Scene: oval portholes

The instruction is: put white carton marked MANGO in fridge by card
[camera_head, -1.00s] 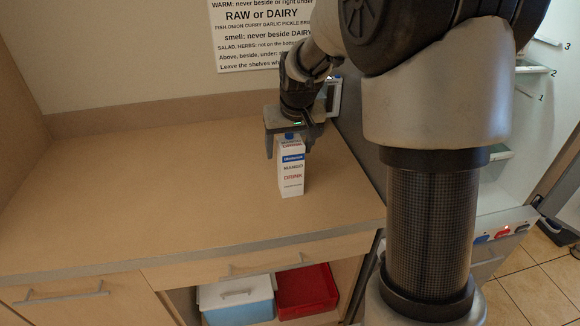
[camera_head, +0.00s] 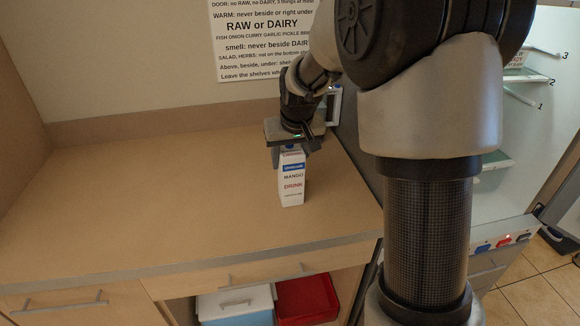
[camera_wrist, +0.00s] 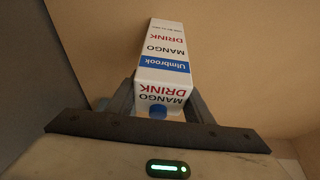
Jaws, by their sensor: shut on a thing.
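The white carton marked MANGO DRINK (camera_head: 291,186) is upright at the right part of the counter in the head view. It has a blue band and a blue cap. My gripper (camera_head: 289,152) is above it, with its fingers shut on the carton's upper part. The wrist view shows the carton (camera_wrist: 164,70) between the two fingers (camera_wrist: 160,104). I cannot tell whether its base touches the counter. The fridge (camera_head: 520,130) stands open at the right, with numbered shelves, partly hidden by my arm. The card (camera_head: 262,40) is on the wall behind the counter; its edges are cut off or hidden.
Small blue, red and dark items (camera_head: 503,240) sit in the fridge door's rack. Something stands on an upper fridge shelf.

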